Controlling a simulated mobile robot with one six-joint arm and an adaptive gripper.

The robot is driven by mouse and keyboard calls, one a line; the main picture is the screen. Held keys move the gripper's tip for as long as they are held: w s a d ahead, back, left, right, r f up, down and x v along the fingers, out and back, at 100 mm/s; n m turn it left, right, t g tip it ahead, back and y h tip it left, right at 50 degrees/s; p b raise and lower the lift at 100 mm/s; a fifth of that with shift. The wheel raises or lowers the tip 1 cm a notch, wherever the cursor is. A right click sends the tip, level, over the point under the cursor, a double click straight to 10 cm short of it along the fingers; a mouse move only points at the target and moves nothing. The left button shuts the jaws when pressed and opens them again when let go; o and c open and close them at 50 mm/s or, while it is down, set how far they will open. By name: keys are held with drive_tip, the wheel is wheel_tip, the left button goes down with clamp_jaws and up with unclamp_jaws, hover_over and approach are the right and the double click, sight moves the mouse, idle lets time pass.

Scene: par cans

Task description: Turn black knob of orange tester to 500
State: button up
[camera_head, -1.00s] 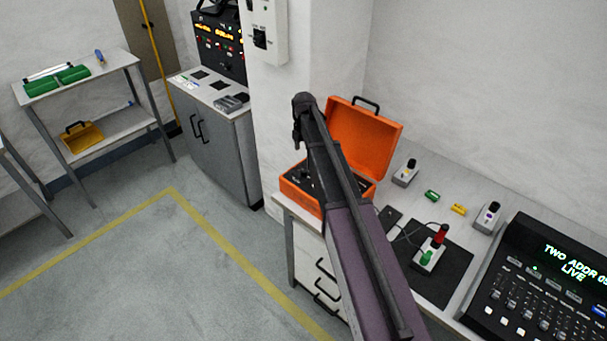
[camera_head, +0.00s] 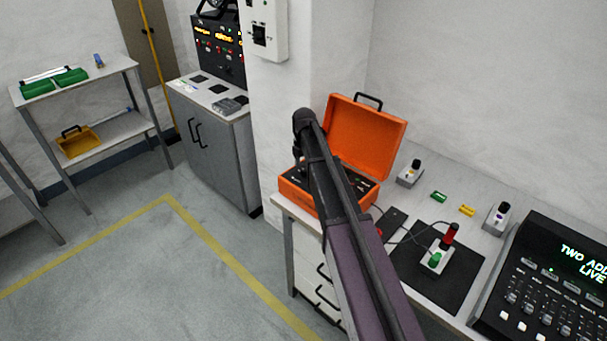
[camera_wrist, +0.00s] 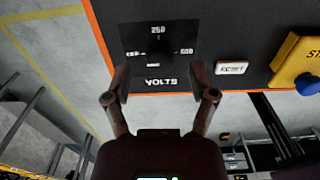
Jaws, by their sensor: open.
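The orange tester (camera_head: 368,135) is an open case with its lid raised on the bench. In the wrist view its dark panel (camera_wrist: 220,30) carries a black dial plate (camera_wrist: 132,32) marked 250 at top, with blurred side labels and VOLTS below. The black knob (camera_wrist: 159,48) blends into the plate, so its pointer direction is hard to read. My gripper (camera_wrist: 163,82) is open, its two fingers apart at the dial's near edge, on either side of the VOLTS label. I see nothing between them. In the head view my arm hides part of the panel.
A yellow block with a blue button (camera_wrist: 302,70) and a RESET label (camera_wrist: 232,68) lie to the right on the panel. A lighting console (camera_head: 545,290) stands at right.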

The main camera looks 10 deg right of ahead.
drive_tip(key=shift+f+b, duration=0.55)
drive_tip(key=shift+f, duration=0.25)
clamp_jaws()
